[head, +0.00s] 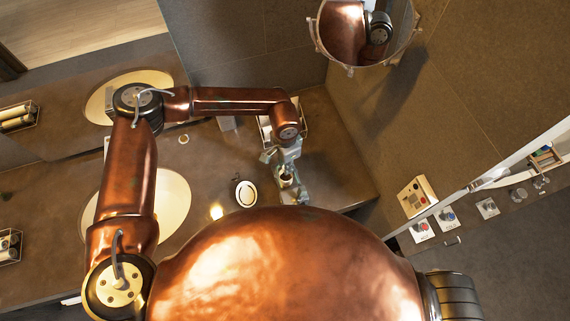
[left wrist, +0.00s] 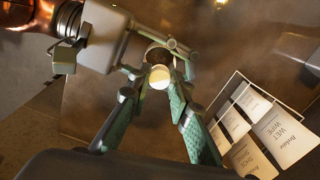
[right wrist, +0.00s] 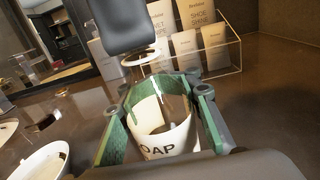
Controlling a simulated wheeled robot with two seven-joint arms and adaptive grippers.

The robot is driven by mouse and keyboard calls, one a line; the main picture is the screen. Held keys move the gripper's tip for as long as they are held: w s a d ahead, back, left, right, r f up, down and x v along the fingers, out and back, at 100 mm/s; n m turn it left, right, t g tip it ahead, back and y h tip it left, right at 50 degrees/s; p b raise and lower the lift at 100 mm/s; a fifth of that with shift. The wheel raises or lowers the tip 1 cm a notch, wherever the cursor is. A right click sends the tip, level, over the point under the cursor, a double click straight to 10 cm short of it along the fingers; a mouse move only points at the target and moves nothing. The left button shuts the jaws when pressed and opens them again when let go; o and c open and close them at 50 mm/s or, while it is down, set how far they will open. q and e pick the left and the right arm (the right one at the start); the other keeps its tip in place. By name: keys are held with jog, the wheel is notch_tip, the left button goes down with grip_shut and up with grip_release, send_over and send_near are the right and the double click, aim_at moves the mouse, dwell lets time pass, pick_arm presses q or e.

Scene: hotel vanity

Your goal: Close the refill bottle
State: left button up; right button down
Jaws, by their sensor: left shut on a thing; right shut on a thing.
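The refill bottle (right wrist: 165,130) is an open-topped container with a white label ending in "OAP" in the right wrist view. My right gripper (right wrist: 165,100) is shut around its sides. A pale round cap (left wrist: 159,77) lies between the fingertips of my left gripper (left wrist: 160,85), which is shut on it. In the right wrist view the cap (right wrist: 140,58) appears as a pale-rimmed disc above the bottle mouth, apart from it in the picture. In the head view both grippers meet near my left gripper (head: 284,157), and the bottle (head: 287,181) is partly hidden.
A wire rack of labelled packets (right wrist: 200,50) stands behind the bottle. A white oval dish (head: 245,193) lies left of the grippers on the brown counter (head: 325,140). A sink basin (head: 173,205) is farther left. A round mirror (head: 365,30) is above.

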pick_arm(q)
jog(key=o, duration=0.7)
jog(key=shift+r, duration=0.1)
jog(key=shift+r, duration=2.15)
jog(key=shift+c, duration=0.6)
